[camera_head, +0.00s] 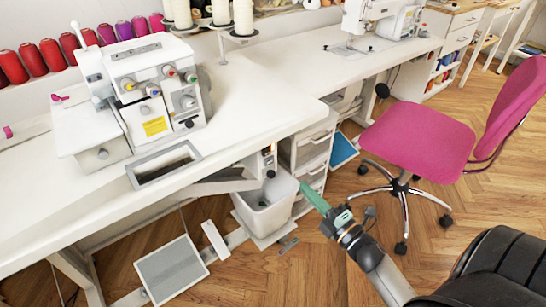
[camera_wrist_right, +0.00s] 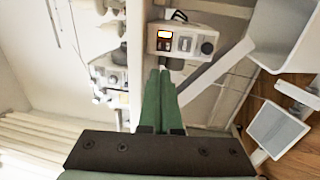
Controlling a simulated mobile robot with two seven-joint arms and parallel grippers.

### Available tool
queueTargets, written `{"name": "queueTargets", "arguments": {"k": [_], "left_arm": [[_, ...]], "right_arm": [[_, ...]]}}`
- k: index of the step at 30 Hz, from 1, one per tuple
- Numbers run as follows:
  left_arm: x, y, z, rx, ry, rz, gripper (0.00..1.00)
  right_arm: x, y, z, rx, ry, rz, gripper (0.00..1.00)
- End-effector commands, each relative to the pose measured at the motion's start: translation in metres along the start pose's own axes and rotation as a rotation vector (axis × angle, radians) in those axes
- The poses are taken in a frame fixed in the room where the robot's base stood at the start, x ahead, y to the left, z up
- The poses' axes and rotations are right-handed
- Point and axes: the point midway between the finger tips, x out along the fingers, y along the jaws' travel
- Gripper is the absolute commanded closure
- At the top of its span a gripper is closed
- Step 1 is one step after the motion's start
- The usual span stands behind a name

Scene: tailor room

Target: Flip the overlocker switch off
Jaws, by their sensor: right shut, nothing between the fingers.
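The white overlocker (camera_head: 150,80) with several coloured knobs stands on the left of the white table. A small white switch box (camera_head: 268,162) hangs under the table's front edge, above a bin. My right gripper (camera_head: 304,186) has green fingers, pressed together and empty. In the wrist view its fingertips (camera_wrist_right: 160,72) are just below the box in the picture; I cannot tell the gap. My left gripper is not in view.
The white table (camera_head: 250,100) has a grey-framed opening near its front edge. Below are a white bin (camera_head: 270,212), a drawer unit (camera_head: 310,150) and a grey pedal (camera_head: 172,270). A pink chair (camera_head: 415,140) stands right on the wooden floor. Thread spools line the back.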

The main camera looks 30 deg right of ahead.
Motion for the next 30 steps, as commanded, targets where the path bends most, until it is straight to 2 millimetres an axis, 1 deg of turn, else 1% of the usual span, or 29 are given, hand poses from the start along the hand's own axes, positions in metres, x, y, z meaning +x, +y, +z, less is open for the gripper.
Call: {"name": "queueTargets", "arguments": {"k": [4, 7, 11, 17, 21, 24, 27, 30], "left_arm": [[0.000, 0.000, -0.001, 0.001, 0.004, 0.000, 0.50], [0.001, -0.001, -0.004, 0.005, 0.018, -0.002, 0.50], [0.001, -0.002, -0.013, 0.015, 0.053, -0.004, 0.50], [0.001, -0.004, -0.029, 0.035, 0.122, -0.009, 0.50], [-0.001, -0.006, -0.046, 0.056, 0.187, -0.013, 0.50], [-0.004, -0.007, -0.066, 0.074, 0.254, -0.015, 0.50], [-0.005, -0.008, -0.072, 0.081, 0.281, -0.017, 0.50], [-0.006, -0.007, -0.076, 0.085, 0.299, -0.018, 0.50]], "right_arm": [[0.004, 0.001, 0.000, 0.001, 0.000, 0.002, 1.00], [0.015, 0.000, 0.000, 0.001, 0.000, 0.003, 1.00], [0.039, 0.001, 0.000, 0.000, 0.001, 0.005, 1.00], [0.082, 0.001, 0.000, -0.001, 0.001, 0.004, 1.00], [0.108, 0.000, 0.000, 0.001, 0.000, 0.003, 1.00], [0.122, 0.000, 0.000, 0.001, 0.000, 0.002, 1.00], [0.132, 0.000, 0.000, 0.001, 0.000, 0.001, 1.00], [0.138, 0.000, 0.000, 0.001, 0.000, 0.000, 1.00]]}}
